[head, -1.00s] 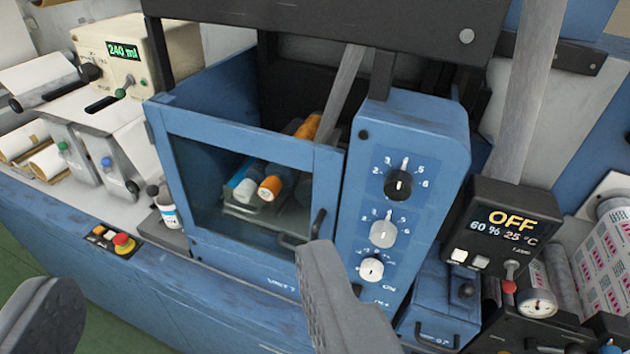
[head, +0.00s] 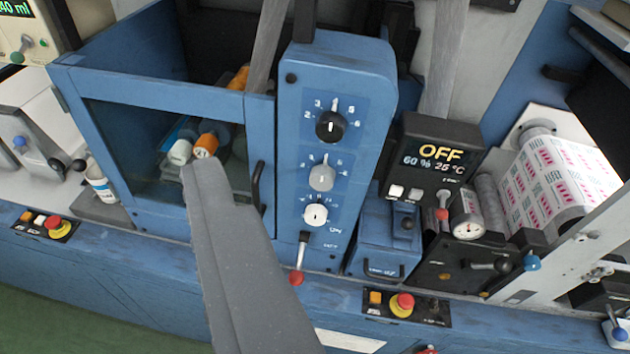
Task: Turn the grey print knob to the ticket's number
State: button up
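The grey knob (head: 322,177) is the middle of three knobs on the blue control column, in the middle of the head view. Its mark appears to point roughly upward; the numbers around it are too small to read surely. A black knob (head: 330,127) is above it and a white knob (head: 315,215) below. One grey finger of my gripper (head: 207,172) reaches up from the bottom, its tip left of the knobs, in front of the glazed box and apart from the grey knob in the picture. The other finger cannot be made out. I see no readable ticket.
A red-tipped lever (head: 298,268) hangs below the white knob. The glazed box (head: 75,75) with its black handle (head: 257,187) is left of the column. A dark display (head: 437,155) reading OFF, 60 % and 25 °C stands to the right, near a printed roll (head: 545,180).

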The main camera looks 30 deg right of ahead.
jog(key=shift+w, duration=0.1)
dwell(0.4)
jog(key=w+a+f+m+p, duration=0.2)
jog(key=w+a+f, duration=0.2)
jog(key=w+f, duration=0.45)
jog(key=m+h+p, duration=0.6)
jog(key=m+h, duration=0.2)
jog(key=h, duration=0.2)
send_near(321, 185)
jog(key=p+x, duration=0.2)
jog(key=x, duration=0.5)
jog(key=shift+w+d+r+p, duration=0.2)
jog(key=shift+w+p, duration=0.1)
jog(key=shift+w, duration=0.05)
jog(key=shift+w+d+f, duration=0.1)
jog(key=shift+w+d, duration=0.25)
jog(key=shift+w, duration=0.2)
